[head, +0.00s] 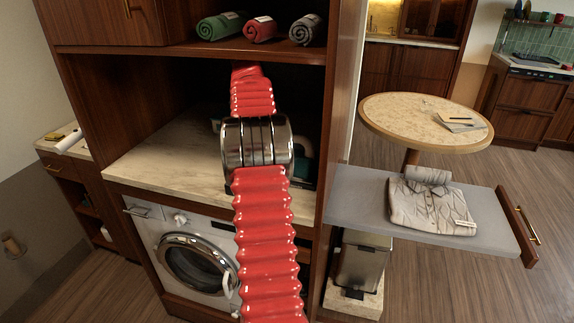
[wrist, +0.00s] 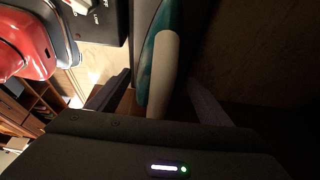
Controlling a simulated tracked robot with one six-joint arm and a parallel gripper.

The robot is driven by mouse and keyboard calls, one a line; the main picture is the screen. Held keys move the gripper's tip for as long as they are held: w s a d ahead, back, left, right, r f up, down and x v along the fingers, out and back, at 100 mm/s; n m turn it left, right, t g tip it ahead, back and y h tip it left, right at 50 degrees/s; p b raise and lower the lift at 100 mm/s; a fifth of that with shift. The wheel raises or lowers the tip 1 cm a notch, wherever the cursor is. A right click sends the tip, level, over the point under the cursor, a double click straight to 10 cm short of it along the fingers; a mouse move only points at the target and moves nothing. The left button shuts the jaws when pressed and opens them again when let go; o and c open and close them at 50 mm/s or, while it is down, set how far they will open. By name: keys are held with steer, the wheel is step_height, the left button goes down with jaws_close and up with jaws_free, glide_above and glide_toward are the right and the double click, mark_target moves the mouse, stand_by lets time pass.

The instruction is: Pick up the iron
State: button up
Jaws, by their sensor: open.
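The iron has a teal body and a cream handle. In the wrist view the iron's cream handle (wrist: 164,62) and teal body stand between the two fingers of my gripper (wrist: 157,85). The fingers are apart, one on each side of the handle, with gaps visible. My gripper is hidden behind my arm in the head view.
A shelf with rolled towels (head: 263,29) hangs above, and wooden walls flank the niche. A washing machine (head: 190,262) stands below. At right, a pull-out board (head: 355,207) holds a folded shirt (head: 430,205).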

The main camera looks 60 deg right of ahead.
steer(key=shift+s+d+f, duration=0.1)
steer(key=shift+s+f, duration=0.15)
steer(key=shift+s, duration=0.35)
steer(key=shift+f, duration=0.3)
steer(key=shift+c, duration=0.2)
steer(key=shift+w, duration=0.1)
jaws_close()
stand_by(0.3)
steer(key=shift+r, duration=0.1)
